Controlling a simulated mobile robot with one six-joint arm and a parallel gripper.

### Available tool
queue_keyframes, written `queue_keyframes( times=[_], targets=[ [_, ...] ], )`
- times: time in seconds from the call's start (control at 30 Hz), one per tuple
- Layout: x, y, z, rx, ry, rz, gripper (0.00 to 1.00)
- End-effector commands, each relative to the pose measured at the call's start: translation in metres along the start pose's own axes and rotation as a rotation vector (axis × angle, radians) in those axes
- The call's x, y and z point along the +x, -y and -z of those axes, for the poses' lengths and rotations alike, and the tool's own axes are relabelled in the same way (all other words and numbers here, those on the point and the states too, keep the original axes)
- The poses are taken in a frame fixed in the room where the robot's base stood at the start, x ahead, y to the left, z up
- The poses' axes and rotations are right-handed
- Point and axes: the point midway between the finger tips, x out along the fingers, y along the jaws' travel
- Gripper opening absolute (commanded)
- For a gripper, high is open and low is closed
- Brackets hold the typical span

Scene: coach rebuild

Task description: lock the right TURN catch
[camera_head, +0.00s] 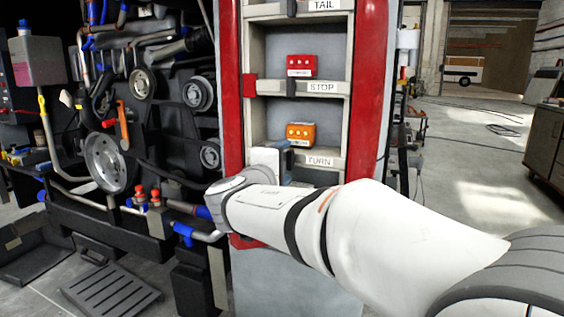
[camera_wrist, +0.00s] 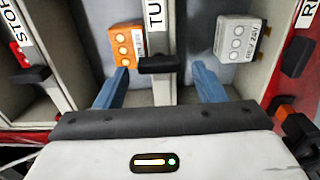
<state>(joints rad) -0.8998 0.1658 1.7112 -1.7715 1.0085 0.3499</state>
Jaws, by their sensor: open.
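The TURN catch (camera_wrist: 160,64) is a black bar in the wrist view, lying across the grey ledge below the TURN label (camera_wrist: 156,14). My gripper (camera_wrist: 161,70) is open, with one blue finger on each side of this catch. Whether the fingers touch it cannot be told. The orange lamp unit (camera_wrist: 127,44) sits in the compartment to the left of the catch in the wrist view. In the head view the orange unit (camera_head: 300,134) is above the TURN label (camera_head: 320,161), and my gripper (camera_head: 272,157) partly covers that ledge, hiding the catch.
A STOP catch (camera_head: 290,87) and red unit (camera_head: 301,65) are above in the head view. In the wrist view a white unit (camera_wrist: 238,38) and another black catch (camera_wrist: 298,56) lie right. The red cabinet frame (camera_head: 367,90) borders the shelves. Engine parts (camera_head: 110,160) crowd the left.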

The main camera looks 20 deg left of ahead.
Motion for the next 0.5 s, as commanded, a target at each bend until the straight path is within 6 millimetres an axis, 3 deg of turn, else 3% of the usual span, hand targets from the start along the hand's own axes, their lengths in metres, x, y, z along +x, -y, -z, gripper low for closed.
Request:
queue_keyframes(
  times=[0.3,0.5],
  targets=[
    [-0.053,-0.001,0.001,-0.001,-0.003,0.0,0.64],
    [-0.065,0.0,0.0,-0.001,0.0,0.001,0.64]
  ],
)
